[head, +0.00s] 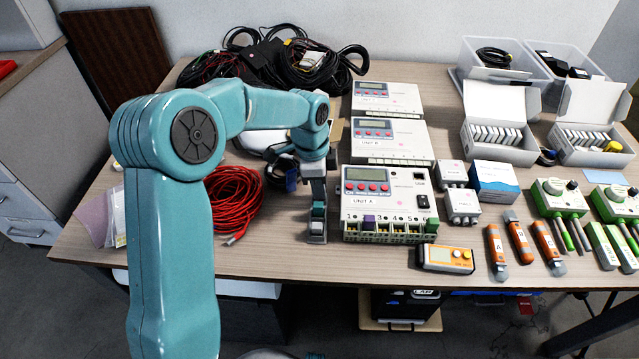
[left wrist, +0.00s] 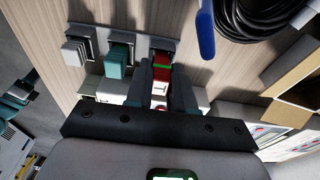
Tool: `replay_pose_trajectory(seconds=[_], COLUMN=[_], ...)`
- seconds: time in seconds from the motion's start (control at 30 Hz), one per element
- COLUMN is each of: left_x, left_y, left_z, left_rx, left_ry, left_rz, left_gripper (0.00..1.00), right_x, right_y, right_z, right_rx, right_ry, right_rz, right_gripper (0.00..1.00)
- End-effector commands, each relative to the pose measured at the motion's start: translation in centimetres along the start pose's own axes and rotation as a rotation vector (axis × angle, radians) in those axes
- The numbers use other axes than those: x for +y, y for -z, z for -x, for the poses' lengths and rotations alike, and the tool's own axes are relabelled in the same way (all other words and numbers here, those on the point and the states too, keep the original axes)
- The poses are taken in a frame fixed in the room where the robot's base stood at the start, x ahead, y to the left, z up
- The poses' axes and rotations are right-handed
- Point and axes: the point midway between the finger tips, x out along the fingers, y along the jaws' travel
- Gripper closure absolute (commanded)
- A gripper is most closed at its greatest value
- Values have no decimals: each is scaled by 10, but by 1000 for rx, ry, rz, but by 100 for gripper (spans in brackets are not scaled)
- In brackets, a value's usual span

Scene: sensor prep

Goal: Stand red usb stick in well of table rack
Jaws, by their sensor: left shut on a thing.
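In the left wrist view the red USB stick (left wrist: 160,73), with a white label and a green band, is between the fingers of my left gripper (left wrist: 162,82). The gripper is shut on it. The stick's far end is at the right-hand well of the table rack (left wrist: 163,43); I cannot tell how deep it sits. A grey stick (left wrist: 76,52) and a teal stick (left wrist: 118,60) stand at the other wells. In the head view my left gripper (head: 317,222) points down near the table's front edge and largely hides the rack and stick. My right gripper is not in view.
The UNIT A box (head: 390,185) stands close to the right of my left gripper. A red cable coil (head: 228,203) lies to its left. Black cables (head: 285,65) are piled behind. A blue-handled item (left wrist: 206,30) lies beside the rack. An orange meter (head: 447,258) is at the front edge.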

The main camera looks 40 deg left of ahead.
Motion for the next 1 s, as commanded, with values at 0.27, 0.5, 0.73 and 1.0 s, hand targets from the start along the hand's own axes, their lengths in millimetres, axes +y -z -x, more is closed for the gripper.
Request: replay_pose_trajectory(seconds=[0.27,0.5,0.73,1.0], left_x=[0,0,0,0], left_y=[0,0,0,0], left_z=[-3,-3,-3,-3], left_rx=[0,0,0,0], left_ry=[0,0,0,0], left_rz=[0,0,0,0], left_gripper=[100,74,48,39], right_x=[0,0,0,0], right_y=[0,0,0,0], right_z=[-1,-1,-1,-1], right_rx=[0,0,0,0], right_ry=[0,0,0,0], right_rz=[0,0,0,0], right_gripper=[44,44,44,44])
